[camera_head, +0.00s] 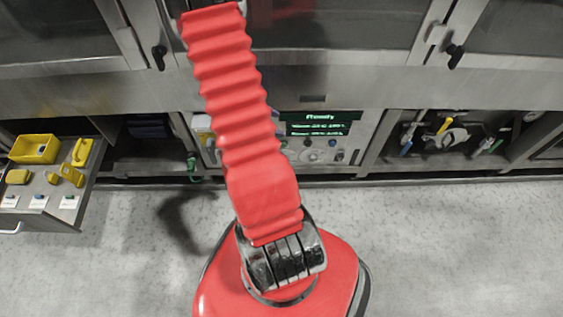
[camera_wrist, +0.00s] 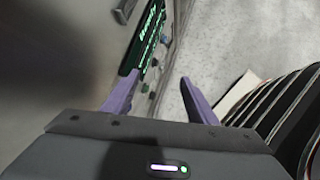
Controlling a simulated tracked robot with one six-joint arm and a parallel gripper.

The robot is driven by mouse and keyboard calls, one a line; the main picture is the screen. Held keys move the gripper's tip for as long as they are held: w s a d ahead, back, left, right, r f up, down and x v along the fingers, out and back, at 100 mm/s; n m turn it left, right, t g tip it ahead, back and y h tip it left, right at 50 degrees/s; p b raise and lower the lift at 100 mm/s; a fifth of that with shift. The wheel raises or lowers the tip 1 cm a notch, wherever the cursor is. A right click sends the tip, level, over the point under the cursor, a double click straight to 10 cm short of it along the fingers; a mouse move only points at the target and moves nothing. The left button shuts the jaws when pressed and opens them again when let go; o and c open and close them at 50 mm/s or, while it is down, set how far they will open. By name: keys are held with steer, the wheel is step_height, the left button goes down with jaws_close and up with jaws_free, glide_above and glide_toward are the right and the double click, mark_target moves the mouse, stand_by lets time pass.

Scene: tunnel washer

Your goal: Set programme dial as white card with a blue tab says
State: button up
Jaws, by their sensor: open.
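The control panel (camera_head: 345,146) sits low in the washer front, partly hidden behind my red arm. It has a dark display (camera_head: 318,122) with green text, too small to read. Small round controls (camera_head: 308,143) sit below it; I cannot tell which is the programme dial. Several white cards (camera_head: 38,201) with small coloured tabs lie at the front of the left drawer; their writing is unreadable. My gripper (camera_wrist: 160,75) shows two purple fingers, spread and empty, in the wrist view. The display (camera_wrist: 145,38) also shows there, edge-on, beyond the fingers. The head view does not clearly show the fingers.
The open drawer (camera_head: 85,185) holds a yellow bin (camera_head: 35,149) and several yellow parts. An open bay (camera_head: 455,135) at right holds hand tools. Black door handles (camera_head: 158,57) stick out above. The pale floor (camera_head: 460,240) is clear at right.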

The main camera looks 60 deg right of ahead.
steer(key=w+a+r+m+t, duration=0.25)
steer(key=w+a+r, duration=0.25)
steer(key=a+r, duration=0.4)
steer(key=w+a+r+m+t, duration=0.2)
steer(key=w+a+r+m, duration=0.15)
steer(key=a+r, duration=0.55)
steer(key=s+a+r+t+y, duration=0.1)
steer(key=a+r+t+y, duration=0.2)
steer(key=a+r, duration=0.5)
steer(key=s+a+r+m+t+y, duration=0.1)
steer(key=a+r, duration=0.6)
steer(key=a, duration=0.9)
steer(key=shift+s+r+t+y, duration=0.4)
steer(key=shift+s+t+y, duration=0.25)
steer(key=shift+t+y, duration=0.45)
steer(key=shift+a, duration=0.1)
